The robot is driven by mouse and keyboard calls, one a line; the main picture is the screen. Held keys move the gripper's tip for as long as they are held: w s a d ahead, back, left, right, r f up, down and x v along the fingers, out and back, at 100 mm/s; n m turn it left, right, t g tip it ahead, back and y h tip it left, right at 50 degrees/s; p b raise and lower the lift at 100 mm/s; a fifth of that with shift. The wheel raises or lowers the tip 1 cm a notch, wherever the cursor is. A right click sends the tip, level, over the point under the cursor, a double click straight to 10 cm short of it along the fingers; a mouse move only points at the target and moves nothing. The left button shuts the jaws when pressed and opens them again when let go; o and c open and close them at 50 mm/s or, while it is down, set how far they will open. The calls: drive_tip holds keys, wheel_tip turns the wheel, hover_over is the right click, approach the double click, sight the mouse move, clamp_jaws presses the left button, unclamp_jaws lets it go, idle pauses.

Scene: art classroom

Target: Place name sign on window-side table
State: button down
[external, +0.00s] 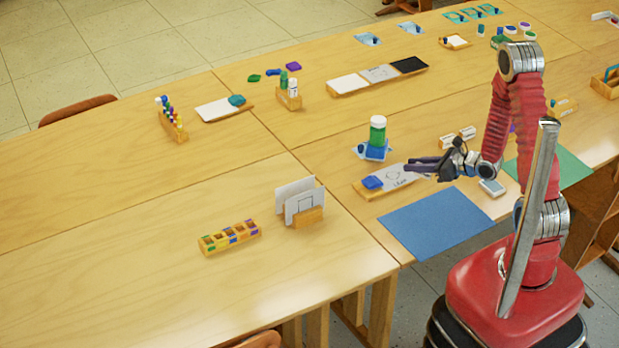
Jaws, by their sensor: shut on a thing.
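A white card (394,176) with a drawn outline and small lettering shows at the wooden tray (372,194) on the right table, beside a blue piece (372,182). It may be the name sign; I cannot read the lettering. My gripper (412,165) has its dark fingers at the card's right end, low over the table, and is shut on it. The fingers partly hide the card, and I cannot tell whether it rests on the tray or is lifted. Which table is window-side is unclear, as no window shows.
A card holder (305,217) and a compartment block (229,238) stand on the front left table (130,280), which has wide bare areas.

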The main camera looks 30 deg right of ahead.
drive_tip(key=shift+s+d+f+m+h, duration=0.15)
drive_tip(key=shift+d+f+m+h, duration=0.15)
drive_tip(key=shift+d+f+h, duration=0.25)
drive_tip(key=shift+d+t, duration=0.2)
drive_tip(key=shift+t, duration=0.1)
wheel_tip(320, 180, up, 14)
drive_tip(key=w+a+m+h, duration=0.1)
drive_tip(key=w, duration=0.1)
drive_tip(key=shift+w+a+f+m, duration=0.15)
drive_tip(key=shift+w+a+m, duration=0.15)
drive_tip(key=shift+w, duration=0.1)
